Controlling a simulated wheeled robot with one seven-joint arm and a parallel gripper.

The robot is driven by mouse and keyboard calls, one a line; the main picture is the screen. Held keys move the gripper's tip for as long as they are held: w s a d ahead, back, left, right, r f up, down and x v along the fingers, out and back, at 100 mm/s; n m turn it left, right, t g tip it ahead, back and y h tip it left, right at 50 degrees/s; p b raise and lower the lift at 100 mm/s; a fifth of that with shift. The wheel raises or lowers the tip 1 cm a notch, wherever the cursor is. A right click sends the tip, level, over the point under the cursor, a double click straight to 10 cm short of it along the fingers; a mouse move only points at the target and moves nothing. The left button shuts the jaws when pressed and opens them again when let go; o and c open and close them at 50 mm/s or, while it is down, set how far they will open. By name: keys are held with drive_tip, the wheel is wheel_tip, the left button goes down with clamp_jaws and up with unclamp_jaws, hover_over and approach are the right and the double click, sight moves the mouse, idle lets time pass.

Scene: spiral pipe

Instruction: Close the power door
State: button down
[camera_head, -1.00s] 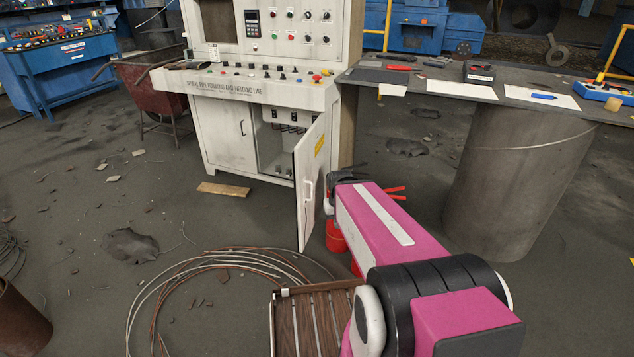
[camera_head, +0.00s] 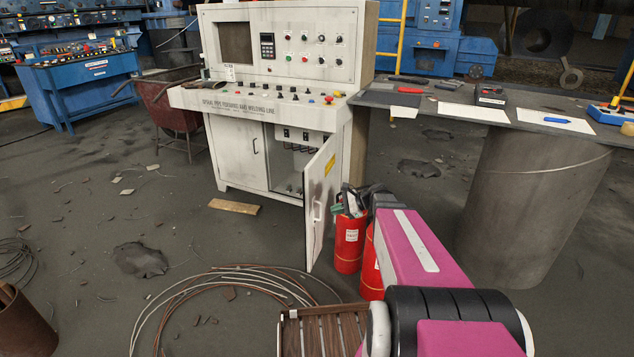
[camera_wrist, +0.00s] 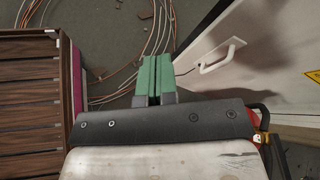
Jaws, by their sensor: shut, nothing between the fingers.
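The power door (camera_head: 320,178) is the light grey right-hand door of the control cabinet (camera_head: 237,150). It stands wide open, showing the switches inside the compartment. Its white handle (camera_head: 317,212) and a yellow label are on the visible face. In the wrist view the door (camera_wrist: 210,25) fills the upper right, with the handle (camera_wrist: 222,55) right of my gripper (camera_wrist: 155,78). My gripper's green fingers are together and empty, apart from the handle. In the head view the gripper (camera_head: 337,209) is small, close to the right of the door and partly hidden.
Red fire extinguishers (camera_head: 348,243) stand right of the door, by my arm. A table (camera_head: 540,105) on a thick round support is at the right. Floor left of the door is mostly clear.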

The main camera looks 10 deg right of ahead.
drive_tip(key=w+d+r+m+t+y, duration=0.4)
drive_tip(key=w+d+r+m+t, duration=0.15)
drive_tip(key=w+m, duration=0.2)
approach(311, 179)
drive_tip(key=shift+g, duration=0.45)
drive_tip(key=x, duration=0.7)
drive_tip(key=shift+w+d, duration=0.15)
drive_tip(key=shift+w, duration=0.25)
drive_tip(key=shift+a, duration=0.25)
